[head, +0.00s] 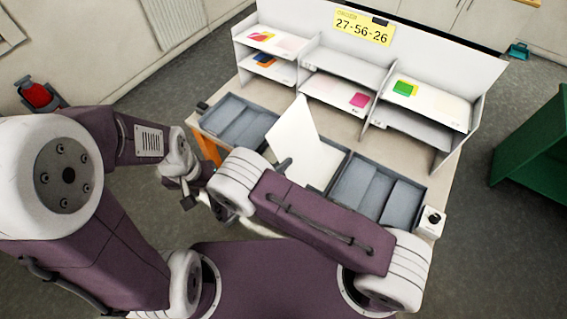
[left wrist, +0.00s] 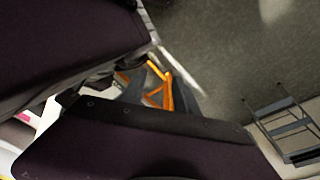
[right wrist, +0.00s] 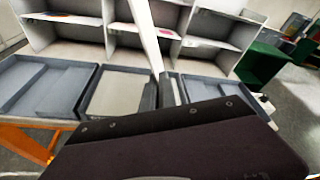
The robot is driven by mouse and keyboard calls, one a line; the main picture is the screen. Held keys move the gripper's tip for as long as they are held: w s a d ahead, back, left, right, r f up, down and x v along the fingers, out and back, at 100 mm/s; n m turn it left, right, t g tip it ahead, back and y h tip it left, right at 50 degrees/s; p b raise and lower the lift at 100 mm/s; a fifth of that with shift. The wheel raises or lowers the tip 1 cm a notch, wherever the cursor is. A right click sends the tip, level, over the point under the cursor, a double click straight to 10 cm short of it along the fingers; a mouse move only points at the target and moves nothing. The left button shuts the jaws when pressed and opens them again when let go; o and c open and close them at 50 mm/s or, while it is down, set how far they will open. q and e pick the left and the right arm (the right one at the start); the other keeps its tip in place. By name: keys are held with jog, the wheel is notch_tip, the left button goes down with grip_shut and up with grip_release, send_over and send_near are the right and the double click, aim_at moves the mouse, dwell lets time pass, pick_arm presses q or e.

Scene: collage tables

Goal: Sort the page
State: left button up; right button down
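A blank white page (head: 292,132) stands tilted above the middle tray. In the right wrist view the page (right wrist: 143,32) shows almost edge-on. My right gripper (head: 284,166) is shut on its lower edge; its fingertips (right wrist: 160,90) are close together around the page. The middle tray (right wrist: 92,112) has a pale bottom or sheet in it. A white rack (head: 318,50) with several compartments stands behind, holding pages with red, blue-orange, magenta and green-yellow shapes. My left gripper (head: 195,187) hangs left of the table; in the left wrist view its fingers (left wrist: 160,90) look apart and empty.
A grey tray (head: 240,122) lies to the left and another grey tray (head: 378,185) to the right. A yellow sign (head: 363,27) reads 27-56-26. A small white box (head: 431,222) sits at the table's right corner. Green shelving (head: 535,150) stands right.

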jog(key=n, duration=0.1)
jog(key=n+h+b, duration=0.1)
jog(key=n, duration=0.1)
jog(key=shift+w+a+g, duration=0.2)
jog(key=shift+g, duration=0.1)
jog(key=n+h+b, duration=0.1)
jog(key=n+b, duration=0.1)
jog(key=n, duration=0.2)
jog(key=n+h+b, duration=0.2)
jog(key=n, duration=0.2)
jog(key=shift+d, duration=0.1)
